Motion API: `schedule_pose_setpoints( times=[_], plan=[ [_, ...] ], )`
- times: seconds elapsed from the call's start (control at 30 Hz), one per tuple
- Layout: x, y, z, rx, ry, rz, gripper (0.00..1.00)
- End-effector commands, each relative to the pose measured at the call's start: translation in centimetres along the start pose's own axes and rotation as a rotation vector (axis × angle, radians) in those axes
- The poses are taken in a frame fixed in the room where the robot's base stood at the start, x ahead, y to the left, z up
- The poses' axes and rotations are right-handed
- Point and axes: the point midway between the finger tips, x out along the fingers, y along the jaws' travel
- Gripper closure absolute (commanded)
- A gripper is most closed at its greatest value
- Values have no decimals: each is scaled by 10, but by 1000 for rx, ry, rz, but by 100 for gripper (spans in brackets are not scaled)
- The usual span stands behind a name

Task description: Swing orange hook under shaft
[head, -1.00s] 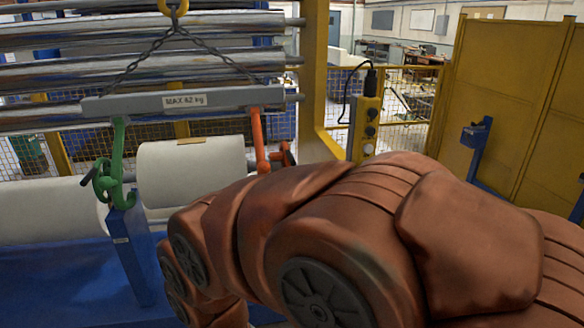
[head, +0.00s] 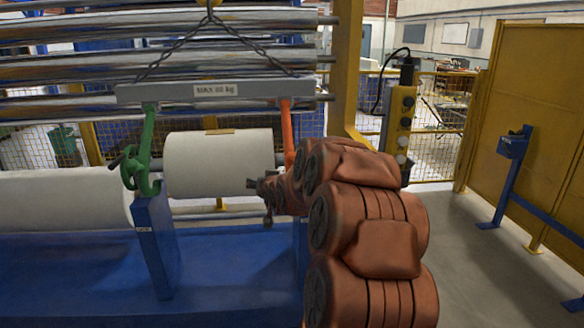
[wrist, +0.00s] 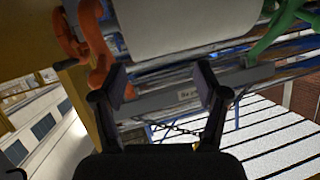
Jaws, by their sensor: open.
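The orange hook (head: 286,128) hangs from the right end of the grey lifting beam (head: 170,93); its lower part is hidden behind my arm. In the wrist view the orange hook (wrist: 97,48) shows with its curved end at upper left, beside the left finger. The white roll (head: 218,162) lies between the hooks; its shaft's right end is hidden in the head view. The green hook (head: 147,145) is at the roll's left end, by a dark shaft end. My gripper (head: 258,192) is in front of the roll's right end. In the wrist view my gripper (wrist: 160,78) is open, with nothing held between its fingers.
Blue stands (head: 155,245) rise from the blue base at the roll's ends. Chains (head: 168,58) run up from the beam. A yellow control box (head: 399,120) is right of the hook, near a yellow post (head: 346,70). Open floor lies at right.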

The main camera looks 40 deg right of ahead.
Motion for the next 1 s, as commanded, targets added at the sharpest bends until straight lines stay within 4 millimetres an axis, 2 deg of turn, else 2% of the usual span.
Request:
schedule_pose_setpoints(
  times=[0.03, 0.1, 0.2, 0.33, 0.43, 0.57, 1.0],
  plan=[
    [15, 26, -4, 22, 63, 18, 27],
    [26, 52, -17, 40, 150, 31, 27],
    [35, 82, -34, 61, 255, 45, 27],
    [39, 108, -47, 72, 340, 57, 27],
    [40, 117, -52, 75, 369, 61, 27],
    [45, 118, -57, 76, 377, 61, 27],
    [88, 120, -73, 74, 373, 60, 27]
  ],
)
